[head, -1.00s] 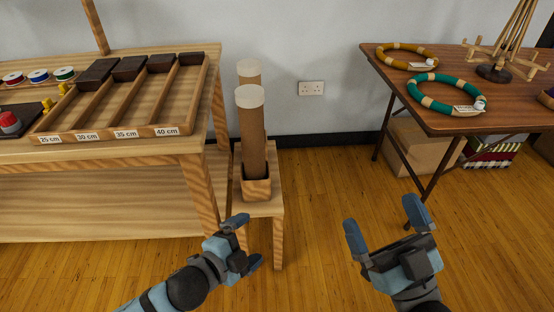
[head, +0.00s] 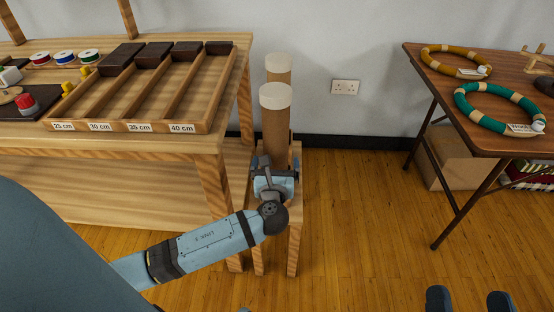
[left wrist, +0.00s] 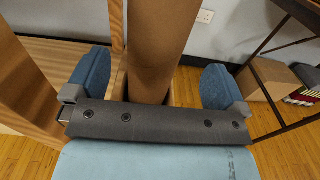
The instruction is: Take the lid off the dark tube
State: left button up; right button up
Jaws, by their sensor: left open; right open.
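Two upright brown cardboard tubes with pale lids stand one behind the other on a small wooden stand. The front tube (head: 275,130) has its lid (head: 275,96) on; the rear tube (head: 280,77) has its lid (head: 279,62) on too. I cannot tell clearly which tube is darker. My left gripper (head: 273,168) is open at the front tube's lower part, well below its lid. In the left wrist view, the front tube (left wrist: 160,45) rises between the spread fingers (left wrist: 155,80), with gaps on both sides. My right gripper (head: 468,300) is open and empty at the bottom edge.
A wooden workbench with a compartment tray (head: 135,127) stands close on the left. The small stand (head: 294,215) is below the tubes. Floor between stand and folding table is clear.

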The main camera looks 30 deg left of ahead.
aim_at(275, 157)
pick_arm(q)
jog(key=shift+x, duration=0.85)
jog(key=b+x, duration=0.2)
jog(key=x, duration=0.2)
jog(key=shift+a+f, duration=0.2)
jog(key=shift+w+a+r+b, duration=0.1)
jog(key=shift+w+a+b, duration=0.25)
jog(key=shift+w, duration=0.15)
jog(key=c, duration=1.1)
jog(key=shift+o, duration=0.2)
pick_arm(e)
jog(key=shift+g, duration=0.8)
jog(key=f, duration=0.4)
jog(key=shift+w+a+f, duration=0.15)
jog(key=shift+a+f, duration=0.05)
pick_arm(q)
jog(key=shift+r, duration=0.15)
